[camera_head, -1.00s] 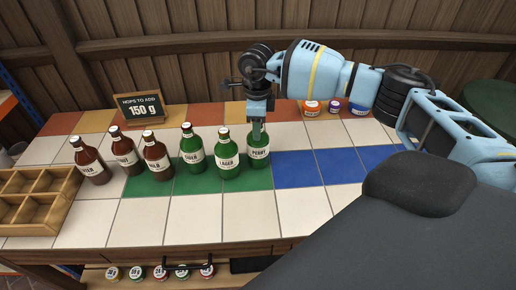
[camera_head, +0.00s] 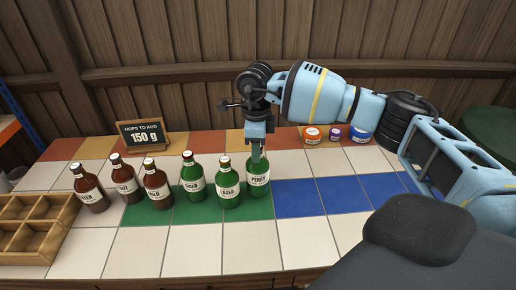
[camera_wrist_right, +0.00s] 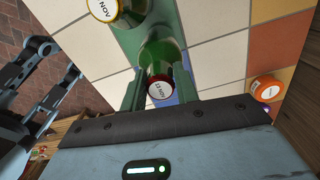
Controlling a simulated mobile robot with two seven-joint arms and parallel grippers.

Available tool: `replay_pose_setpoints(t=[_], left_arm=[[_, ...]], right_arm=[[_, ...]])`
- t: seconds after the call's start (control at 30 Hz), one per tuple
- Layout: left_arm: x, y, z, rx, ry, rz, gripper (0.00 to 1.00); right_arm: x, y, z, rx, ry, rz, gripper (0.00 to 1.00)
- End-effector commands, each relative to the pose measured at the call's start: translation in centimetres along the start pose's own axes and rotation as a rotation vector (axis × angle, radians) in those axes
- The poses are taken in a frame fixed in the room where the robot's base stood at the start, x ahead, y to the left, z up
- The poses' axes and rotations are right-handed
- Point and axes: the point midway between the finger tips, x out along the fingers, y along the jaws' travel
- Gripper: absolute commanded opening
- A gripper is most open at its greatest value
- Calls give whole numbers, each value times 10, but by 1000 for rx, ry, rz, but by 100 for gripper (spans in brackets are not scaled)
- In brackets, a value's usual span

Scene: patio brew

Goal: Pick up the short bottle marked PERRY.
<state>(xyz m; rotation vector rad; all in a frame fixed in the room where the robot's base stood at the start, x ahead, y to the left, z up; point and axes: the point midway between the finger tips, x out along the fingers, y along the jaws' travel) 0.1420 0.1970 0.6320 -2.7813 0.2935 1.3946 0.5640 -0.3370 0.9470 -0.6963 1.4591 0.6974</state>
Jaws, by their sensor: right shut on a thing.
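The short green bottle marked PERRY (camera_head: 258,184) stands at the right end of the row, on the green tiles. My right gripper (camera_head: 257,152) comes down over it from above and is shut on its neck. In the right wrist view the bottle (camera_wrist_right: 163,55) is between the two fingers, with its dated white cap (camera_wrist_right: 159,89) toward the camera. I see no gap between the bottle's base and the tiles. The green LAGER bottle (camera_head: 228,189) stands just left of it. My left gripper is not in the head view.
A green CIDER bottle (camera_head: 192,182) and several brown bottles (camera_head: 157,184) continue the row leftward. A wooden crate (camera_head: 27,240) is at the left edge. A hops sign (camera_head: 143,135) and small jars (camera_head: 312,134) stand behind. The blue tiles (camera_head: 345,192) on the right are clear.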

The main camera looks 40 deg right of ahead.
Motion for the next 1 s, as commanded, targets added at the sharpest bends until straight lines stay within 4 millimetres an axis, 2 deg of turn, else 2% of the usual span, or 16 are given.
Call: replay_pose_setpoints(t=[0.27,0.6,0.8,1.0], left_arm=[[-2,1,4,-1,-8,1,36],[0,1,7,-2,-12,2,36],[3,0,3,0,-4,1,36],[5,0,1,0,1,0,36]], right_arm=[[-6,36,12,-5,-5,-3,0],[-12,108,33,-5,-5,-2,0],[-15,131,40,-1,-5,-3,0],[-16,139,42,1,-5,-3,0]])
